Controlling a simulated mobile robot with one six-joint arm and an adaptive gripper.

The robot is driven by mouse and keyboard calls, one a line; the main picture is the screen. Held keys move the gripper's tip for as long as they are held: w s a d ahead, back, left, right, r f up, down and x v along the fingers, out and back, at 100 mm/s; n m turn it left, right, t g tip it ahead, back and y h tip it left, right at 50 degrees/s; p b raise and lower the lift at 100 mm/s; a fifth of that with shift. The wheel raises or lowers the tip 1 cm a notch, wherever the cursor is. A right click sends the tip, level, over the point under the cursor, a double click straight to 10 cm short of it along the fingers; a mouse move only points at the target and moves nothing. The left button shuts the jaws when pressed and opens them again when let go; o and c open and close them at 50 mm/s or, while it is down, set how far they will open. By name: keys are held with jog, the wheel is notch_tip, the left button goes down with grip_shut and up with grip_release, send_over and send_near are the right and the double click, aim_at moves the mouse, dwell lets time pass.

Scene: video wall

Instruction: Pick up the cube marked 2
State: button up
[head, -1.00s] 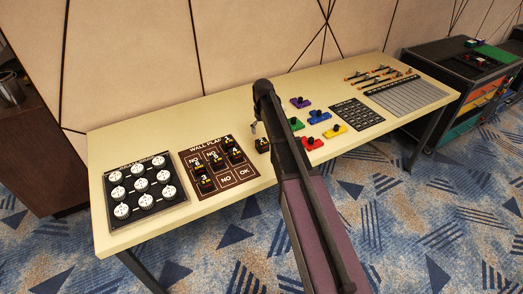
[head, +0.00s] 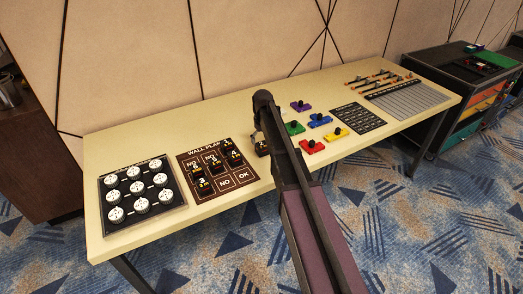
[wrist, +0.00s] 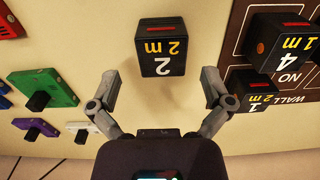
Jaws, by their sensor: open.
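The cube marked 2 (wrist: 162,49) is black with a white 2, a yellow "2 m" and a red bar. In the wrist view it stands on the cream table, apart from the board. My gripper (wrist: 157,82) is open, its two fingers spread to either side just short of the cube, with nothing between them. In the head view the cube marked 2 (head: 262,148) is partly hidden behind my arm, just right of the wall plan board.
The brown wall plan board (head: 226,183) holds several black cubes; the cube marked 4 (wrist: 281,42) and the cube marked 1 (wrist: 251,88) are close to my right finger. Coloured blocks with black knobs, such as the green one (wrist: 42,90), lie left in the wrist view.

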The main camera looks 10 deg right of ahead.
aim_at(262, 145)
jog(key=shift+f, duration=0.1)
jog(key=shift+s+a+f+b, duration=0.1)
jog(key=shift+s+f+b, duration=0.05)
jog(key=shift+f+b, duration=2.4)
jog(key=c, duration=1.1)
